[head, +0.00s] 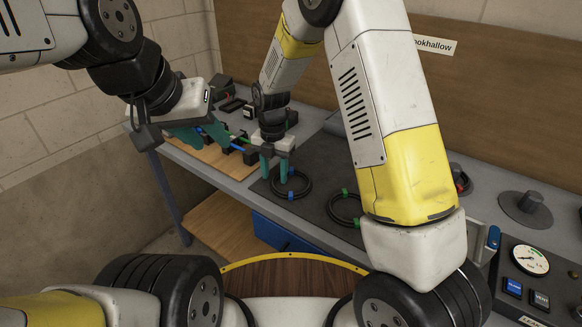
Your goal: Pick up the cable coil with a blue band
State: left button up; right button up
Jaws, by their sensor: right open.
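The cable coil with a blue band (308,187) is a black ring lying flat on the dark mat of the bench, with blue showing on its near side. My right gripper (275,178) points down over the coil's left side. Its teal fingers are apart, and I cannot tell whether they touch the coil or stand just above it. My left gripper (205,138) is further left over the wooden board, its teal fingers pointing toward the bench. I cannot tell whether its jaws are open or closed.
A coil with a green band (332,208) lies just right of the blue-banded one, partly hidden by my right arm. A coil with a red band (461,184) lies further right, near a grey round fixture (525,203). A gauge panel (528,261) stands at the right.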

grip_shut()
